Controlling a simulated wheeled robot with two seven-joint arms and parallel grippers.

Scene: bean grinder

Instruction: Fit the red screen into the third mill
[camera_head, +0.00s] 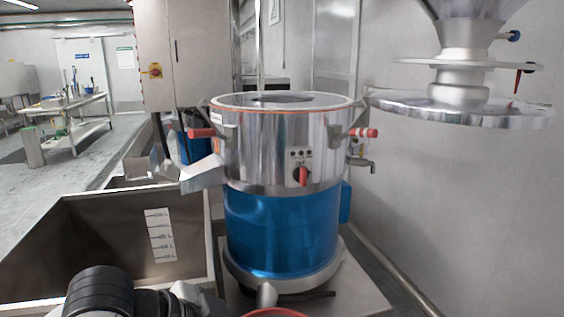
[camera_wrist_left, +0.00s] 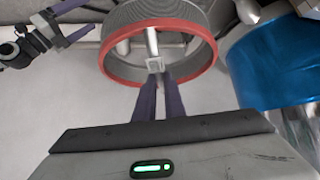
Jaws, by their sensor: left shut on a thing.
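The red screen, a grey mesh ring with a red rim, shows in the left wrist view (camera_wrist_left: 205,65). Only a sliver of its red rim (camera_head: 275,312) shows at the bottom edge of the head view. My left gripper (camera_wrist_left: 155,74) is shut on the small square grip of the screen's inner bar. A mill (camera_head: 280,150) with a steel upper drum and blue lower body stands in front of me; its number cannot be told. The screen is on the near side of this mill, apart from its top opening. My right gripper (camera_wrist_left: 88,15) appears open and empty.
A steel hopper lid (camera_head: 460,108) hangs at the upper right. A steel bin (camera_head: 90,235) with a litre scale stands left of the mill. Red-tipped handles (camera_head: 200,132) and a steel spout (camera_head: 203,174) stick out from the drum. A wall closes off the right.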

